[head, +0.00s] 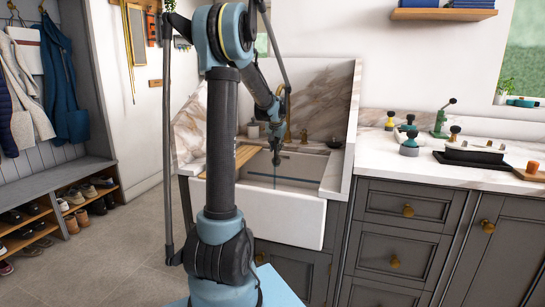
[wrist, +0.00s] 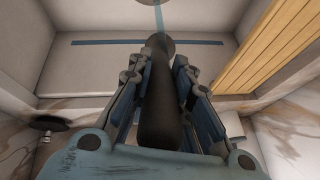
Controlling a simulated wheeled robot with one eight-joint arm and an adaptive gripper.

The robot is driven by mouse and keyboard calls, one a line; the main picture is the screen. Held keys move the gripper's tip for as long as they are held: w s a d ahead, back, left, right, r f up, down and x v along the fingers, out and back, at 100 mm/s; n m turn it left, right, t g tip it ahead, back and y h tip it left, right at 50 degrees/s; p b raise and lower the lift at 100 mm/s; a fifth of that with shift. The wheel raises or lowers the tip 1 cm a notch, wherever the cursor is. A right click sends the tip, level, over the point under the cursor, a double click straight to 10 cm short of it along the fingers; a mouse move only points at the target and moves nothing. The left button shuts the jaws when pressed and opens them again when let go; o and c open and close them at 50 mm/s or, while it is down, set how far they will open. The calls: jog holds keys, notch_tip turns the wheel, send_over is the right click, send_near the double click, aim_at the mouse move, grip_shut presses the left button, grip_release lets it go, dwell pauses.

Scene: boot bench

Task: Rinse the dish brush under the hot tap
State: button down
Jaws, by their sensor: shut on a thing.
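My gripper (wrist: 158,85) is shut on a long dark handle (wrist: 160,115), which looks like the dish brush's. It runs away from the wrist camera between the two fingers, toward the bottom of the sink. Its bristles cannot be made out. In the head view my gripper (head: 277,157) hangs over the white sink (head: 270,215), near brass taps (head: 304,136). Which tap is hot cannot be told.
A slatted wooden board (head: 242,156) lies across the sink's left side. A small dark dish (head: 335,143) stands at the back right of the sink. Marble side panels close in the sink. The right worktop (head: 375,170) holds several tools and a black tray (head: 470,158).

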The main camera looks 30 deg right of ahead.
jog(key=shift+w+a, duration=0.1)
jog(key=shift+a, duration=0.1)
jog(key=shift+w+a, duration=0.2)
jog(key=shift+a, duration=0.1)
dwell(0.4)
jog(key=s+a, duration=0.4)
jog(key=s, duration=0.2)
jog(key=shift+s+a, duration=0.15)
jog(key=shift+s, duration=0.2)
dwell(0.5)
jog(key=shift+s+r, duration=0.1)
dwell(1.1)
jog(key=s+a+r, duration=0.2)
jog(key=s+r, duration=0.2)
jog(key=shift+a, duration=0.35)
jog(key=shift+f, duration=0.1)
dwell(0.6)
